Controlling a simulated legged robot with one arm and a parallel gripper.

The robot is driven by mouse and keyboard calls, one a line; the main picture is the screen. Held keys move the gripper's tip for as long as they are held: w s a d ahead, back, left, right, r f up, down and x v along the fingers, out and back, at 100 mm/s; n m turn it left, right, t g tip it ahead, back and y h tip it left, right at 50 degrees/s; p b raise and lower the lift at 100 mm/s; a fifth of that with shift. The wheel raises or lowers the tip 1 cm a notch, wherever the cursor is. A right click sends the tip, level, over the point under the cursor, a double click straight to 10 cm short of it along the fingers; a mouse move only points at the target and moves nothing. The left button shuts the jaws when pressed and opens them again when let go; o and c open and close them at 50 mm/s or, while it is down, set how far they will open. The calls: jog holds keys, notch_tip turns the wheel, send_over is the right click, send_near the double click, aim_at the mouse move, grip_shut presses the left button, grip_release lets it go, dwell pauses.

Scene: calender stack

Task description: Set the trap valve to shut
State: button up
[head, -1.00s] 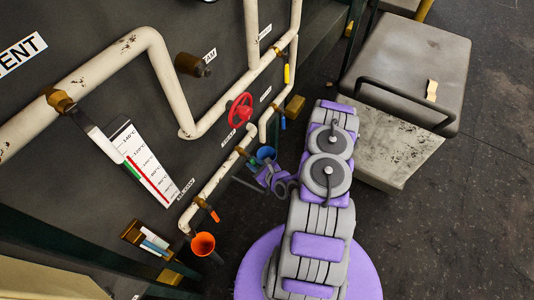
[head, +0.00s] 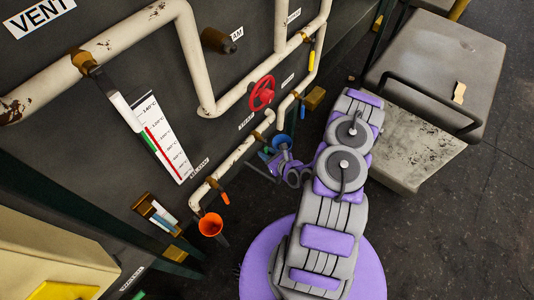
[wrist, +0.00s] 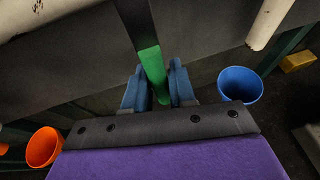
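A green valve handle (wrist: 152,70) hangs down between the two blue fingers of my gripper (wrist: 160,88) in the wrist view. The fingers stand apart on either side of it, with a narrow gap showing. In the head view my gripper (head: 274,157) is at the lower pipe, close beside a brass valve body (head: 258,136); the handle there is mostly hidden by the gripper. The small labels near this valve are not legible, so I cannot confirm which one is the trap valve.
A blue funnel (head: 283,141) is close by my gripper, and it shows at right in the wrist view (wrist: 240,85). An orange funnel (head: 210,225) and orange handle (head: 225,198) are lower left. A red handwheel (head: 263,93) and yellow handle (head: 311,54) are above.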

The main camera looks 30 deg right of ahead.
jog(key=o, duration=0.3)
jog(key=shift+s, duration=0.15)
jog(key=p+v, duration=0.2)
jog(key=v, duration=1.5)
dwell(0.5)
